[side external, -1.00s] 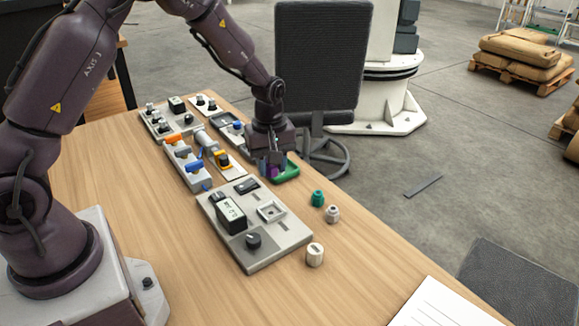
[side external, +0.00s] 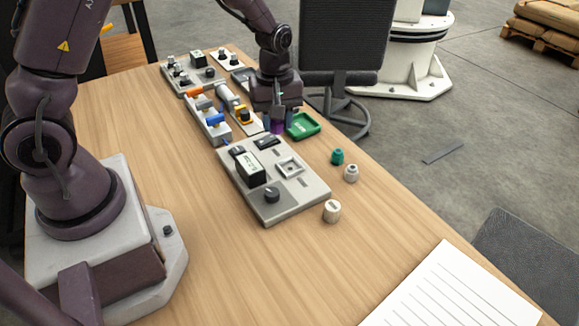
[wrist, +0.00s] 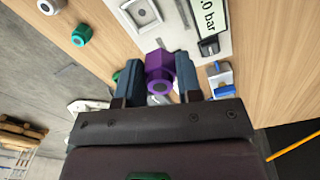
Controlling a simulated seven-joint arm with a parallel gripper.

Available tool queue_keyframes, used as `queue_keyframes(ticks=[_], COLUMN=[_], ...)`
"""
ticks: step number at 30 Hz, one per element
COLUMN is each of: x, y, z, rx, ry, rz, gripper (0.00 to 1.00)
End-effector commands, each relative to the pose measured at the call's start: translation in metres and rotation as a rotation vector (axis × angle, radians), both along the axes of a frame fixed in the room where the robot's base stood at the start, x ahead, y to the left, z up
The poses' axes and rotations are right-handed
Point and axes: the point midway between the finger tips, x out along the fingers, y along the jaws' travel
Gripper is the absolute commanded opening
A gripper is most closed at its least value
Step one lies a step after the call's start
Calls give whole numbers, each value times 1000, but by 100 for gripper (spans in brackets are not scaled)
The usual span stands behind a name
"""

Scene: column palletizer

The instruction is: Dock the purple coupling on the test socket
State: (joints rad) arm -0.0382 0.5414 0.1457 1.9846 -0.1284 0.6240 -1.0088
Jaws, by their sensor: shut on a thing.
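The purple coupling (side external: 277,127) is gripped between the blue-grey fingers of my gripper (side external: 277,116). In the wrist view the coupling (wrist: 159,68) shows clearly between both fingertips. In the side view most of it is hidden by my fingers. My gripper is at the far end of the grey test panel (side external: 312,187), just left of the green tray (side external: 303,126). A square socket (side external: 289,168) sits in the panel, nearer the side camera than my gripper. It shows at the top of the wrist view (wrist: 143,13). The coupling is apart from this socket.
A gauge box (side external: 250,168) and a black knob (side external: 272,194) stand on the panel. A teal cap (side external: 337,157), a grey cap (side external: 351,172) and a cream cap (side external: 332,210) stand right of it. A blue-levered valve block (side external: 208,121) is left of my gripper.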

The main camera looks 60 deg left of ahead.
Motion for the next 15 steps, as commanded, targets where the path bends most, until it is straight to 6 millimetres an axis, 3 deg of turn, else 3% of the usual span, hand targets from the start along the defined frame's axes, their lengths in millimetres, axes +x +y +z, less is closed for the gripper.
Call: queue_keyframes(ticks=[8,15], x=[2,18], y=[-1,-11], z=[-3,-29], rx=[0,1], ry=[1,2], rz=[26,287], gripper=[8,8])
